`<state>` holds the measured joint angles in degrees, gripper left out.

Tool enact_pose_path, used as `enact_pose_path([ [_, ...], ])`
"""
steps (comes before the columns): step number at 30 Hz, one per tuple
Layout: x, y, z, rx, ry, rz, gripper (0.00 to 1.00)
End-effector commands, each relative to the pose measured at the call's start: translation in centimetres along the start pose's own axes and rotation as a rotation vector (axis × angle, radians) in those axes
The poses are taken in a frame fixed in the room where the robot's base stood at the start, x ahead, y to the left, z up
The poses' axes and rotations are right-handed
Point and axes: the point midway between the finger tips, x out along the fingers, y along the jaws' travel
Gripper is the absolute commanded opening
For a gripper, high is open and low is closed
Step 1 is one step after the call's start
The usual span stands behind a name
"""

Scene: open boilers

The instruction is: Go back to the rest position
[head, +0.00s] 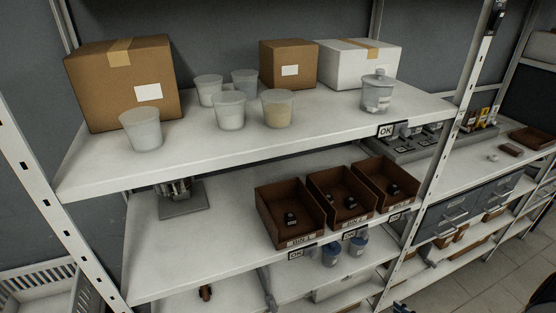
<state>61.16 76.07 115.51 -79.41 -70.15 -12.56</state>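My gripper does not show in the head view, and no part of my arm can be made out for certain. The task names no other object. The view is filled by a white shelf rack, with its upper shelf (240,144) and middle shelf (228,240) in front of me.
The upper shelf holds a large cardboard box (100,88), a smaller one (276,68), a white box (345,68), several cups and a lidded jar (377,95). Three brown bins (272,229) line the middle shelf, each with a dark part. A metal device (180,190) stands left.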

Motion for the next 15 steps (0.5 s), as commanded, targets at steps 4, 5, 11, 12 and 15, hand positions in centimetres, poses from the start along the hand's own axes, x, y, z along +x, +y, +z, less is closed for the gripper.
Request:
enact_pose_path([
  [4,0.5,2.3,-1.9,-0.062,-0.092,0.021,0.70],
  [5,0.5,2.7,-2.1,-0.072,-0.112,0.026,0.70],
  [11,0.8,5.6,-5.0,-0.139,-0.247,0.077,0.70],
  [12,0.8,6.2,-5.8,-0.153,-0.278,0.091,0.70],
  [15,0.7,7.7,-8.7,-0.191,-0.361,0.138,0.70],
])
